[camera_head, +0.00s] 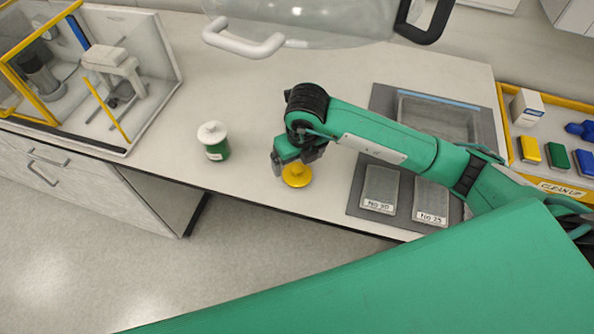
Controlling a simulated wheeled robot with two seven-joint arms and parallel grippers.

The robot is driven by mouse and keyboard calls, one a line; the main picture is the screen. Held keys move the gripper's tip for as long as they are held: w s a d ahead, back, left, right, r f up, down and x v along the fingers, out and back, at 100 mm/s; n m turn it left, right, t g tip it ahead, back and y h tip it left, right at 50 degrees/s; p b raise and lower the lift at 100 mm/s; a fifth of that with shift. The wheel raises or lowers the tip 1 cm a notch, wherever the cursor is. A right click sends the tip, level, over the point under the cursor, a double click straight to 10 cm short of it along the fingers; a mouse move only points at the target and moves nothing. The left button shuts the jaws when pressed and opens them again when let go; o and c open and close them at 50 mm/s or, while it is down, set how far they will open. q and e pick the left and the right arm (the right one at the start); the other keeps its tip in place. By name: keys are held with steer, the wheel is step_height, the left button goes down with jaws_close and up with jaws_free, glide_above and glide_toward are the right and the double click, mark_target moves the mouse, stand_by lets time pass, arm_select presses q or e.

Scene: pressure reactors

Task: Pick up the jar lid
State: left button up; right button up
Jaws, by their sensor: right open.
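A round yellow piece (296,176) with a raised middle, which looks like the jar lid, lies on the counter near its front edge. My right gripper (299,158) is open, pointing down right at the yellow piece and hiding part of its top. I cannot tell whether the fingers touch it. A green jar (216,151) with a white top (211,132) stands upright on the counter, to the left of the gripper. My left gripper is not in view.
A dark mat (362,196) with grey trays lies right of the gripper, under my right arm. A yellow-edged clean-up tray (505,120) holds coloured blocks and a box. A yellow-framed enclosure (150,60) stands at left. Counter between jar and gripper is clear.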

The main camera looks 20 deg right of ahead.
mark_target(297, 169)
step_height(297, 169, down, 4)
steer(key=shift+w+r+p, duration=0.15)
steer(key=shift+r+p, duration=0.05)
steer(key=shift+p, duration=0.5)
steer(key=shift+w+f, duration=0.1)
steer(key=shift+f, duration=0.45)
steer(key=c, duration=0.7)
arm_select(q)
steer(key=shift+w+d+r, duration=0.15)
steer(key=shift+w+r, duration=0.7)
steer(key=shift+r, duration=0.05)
arm_select(e)
steer(key=c, duration=0.3)
